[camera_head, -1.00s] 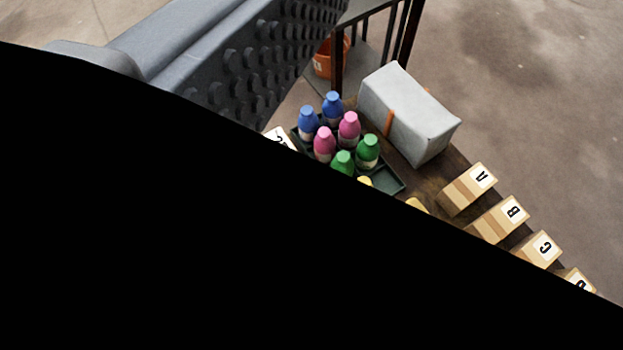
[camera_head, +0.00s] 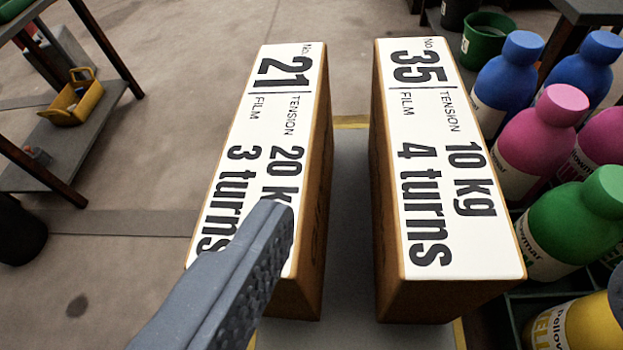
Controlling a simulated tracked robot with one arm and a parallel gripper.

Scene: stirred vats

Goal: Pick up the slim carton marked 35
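The slim carton marked 35 (camera_head: 447,170) stands upright right of centre, a brown box with a white top label reading 10 kg, 4 turns. A similar carton marked 21 (camera_head: 262,140) stands to its left, with a gap between them. One grey finger of my gripper (camera_head: 262,232) reaches in from the lower left and overlaps the near end of carton 21 in the picture; I cannot tell if it touches. Its ridged inner face is bare and turned right, towards carton 35, with nothing against it.
Several blue, pink, green and yellow bottles (camera_head: 575,230) stand in a dark crate close to the right of carton 35. A grey surface with yellow edging (camera_head: 348,220) shows between the cartons. A shelf with a yellow basket (camera_head: 75,98) is far left; a green bucket (camera_head: 485,40) is behind.

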